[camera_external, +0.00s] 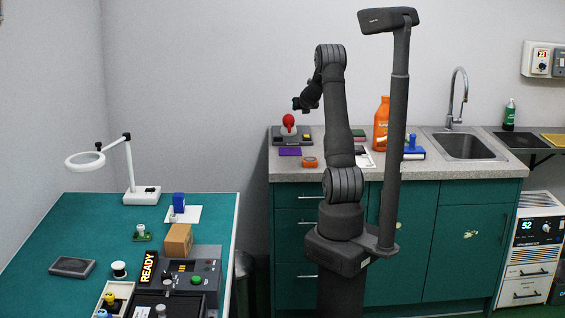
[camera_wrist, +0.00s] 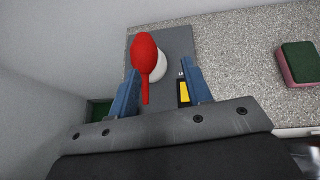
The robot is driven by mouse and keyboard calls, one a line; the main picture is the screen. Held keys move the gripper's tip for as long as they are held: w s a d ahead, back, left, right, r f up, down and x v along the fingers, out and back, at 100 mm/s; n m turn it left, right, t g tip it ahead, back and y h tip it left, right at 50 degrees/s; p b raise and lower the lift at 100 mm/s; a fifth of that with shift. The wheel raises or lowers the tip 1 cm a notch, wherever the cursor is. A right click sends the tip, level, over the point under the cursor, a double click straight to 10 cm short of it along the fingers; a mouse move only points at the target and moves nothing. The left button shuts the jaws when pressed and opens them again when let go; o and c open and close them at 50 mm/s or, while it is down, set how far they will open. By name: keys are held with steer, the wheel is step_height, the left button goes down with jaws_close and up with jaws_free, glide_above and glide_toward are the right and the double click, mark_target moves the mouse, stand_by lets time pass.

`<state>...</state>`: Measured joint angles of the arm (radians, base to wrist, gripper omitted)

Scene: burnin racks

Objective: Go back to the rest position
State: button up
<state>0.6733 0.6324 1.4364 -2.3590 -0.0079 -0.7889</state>
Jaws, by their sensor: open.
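My gripper (camera_wrist: 157,95) is open in the wrist view, with a blue finger on each side. A red object with a rounded head and a thin tail (camera_wrist: 145,55) shows between the fingers, in front of a white round part on a dark grey base plate (camera_wrist: 178,42). I cannot tell how far below the fingers it is. In the external view my gripper (camera_external: 297,104) is above the counter's left end, just over the red object (camera_external: 289,121). Nothing shows held in the fingers.
The grey counter (camera_external: 345,178) carries a purple pad (camera_external: 290,151), an orange item (camera_external: 310,162), an orange bottle (camera_external: 381,123) and a blue-handled item (camera_external: 411,146). The sink (camera_external: 466,147) is right. A green table (camera_external: 60,225) with a magnifier lamp (camera_external: 140,170) and a control box (camera_external: 195,275) stands left.

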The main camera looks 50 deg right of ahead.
steer(key=shift+w+a+f, duration=0.15)
steer(key=shift+w+a, duration=0.05)
steer(key=shift+a, duration=0.3)
steer(key=shift+w+a+f, duration=0.1)
steer(key=shift+w+a, duration=0.05)
steer(key=shift+a, duration=0.35)
